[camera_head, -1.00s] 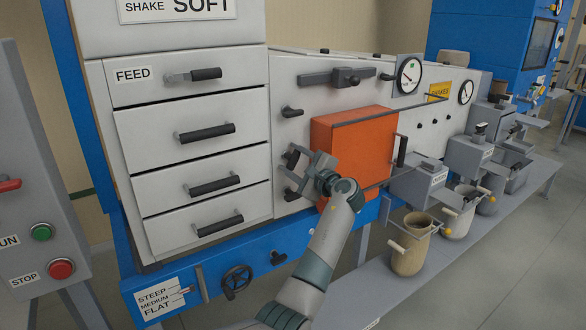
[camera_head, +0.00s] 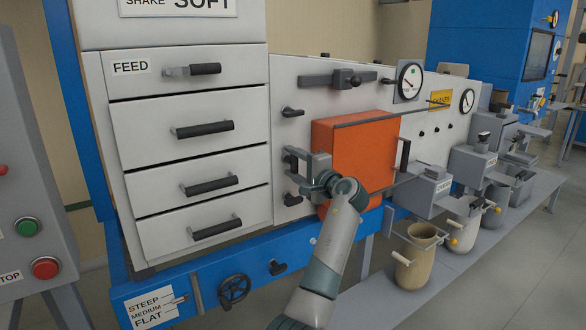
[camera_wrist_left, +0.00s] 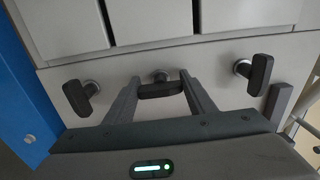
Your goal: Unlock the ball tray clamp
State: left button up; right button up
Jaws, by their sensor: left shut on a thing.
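Three dark clamp handles sit in a column on the pale panel between the drawers and the orange box. The upper handle (camera_head: 292,112) and lower handle (camera_head: 292,200) show in the head view. My left gripper (camera_head: 291,160) is shut on the middle handle, which it mostly hides there. In the left wrist view the middle handle (camera_wrist_left: 160,91) lies between the fingers of the left gripper (camera_wrist_left: 160,88), turned crosswise to the lower handle (camera_wrist_left: 80,98) and upper handle (camera_wrist_left: 259,73). No label shows which clamp is the ball tray's. My right gripper is not in view.
The orange box (camera_head: 362,155) stands out from the panel just right of my gripper. Drawers with black handles (camera_head: 205,130) lie to the left. A blue beam with a handwheel (camera_head: 234,290) runs below. Pots (camera_head: 415,258) stand on the grey shelf at right.

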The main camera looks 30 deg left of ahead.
pick_arm(q)
jog(key=shift+f, duration=0.1)
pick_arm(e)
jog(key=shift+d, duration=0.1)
pick_arm(q)
jog(key=o, duration=1)
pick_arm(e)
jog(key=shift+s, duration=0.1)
pick_arm(q)
jog(key=shift+o, duration=0.2)
jog(key=shift+d, duration=0.15)
jog(key=shift+s+d, duration=0.25)
jog(key=shift+d, duration=0.3)
jog(key=b+v, duration=0.2)
jog(key=v, duration=1.4)
jog(key=shift+b, duration=0.35)
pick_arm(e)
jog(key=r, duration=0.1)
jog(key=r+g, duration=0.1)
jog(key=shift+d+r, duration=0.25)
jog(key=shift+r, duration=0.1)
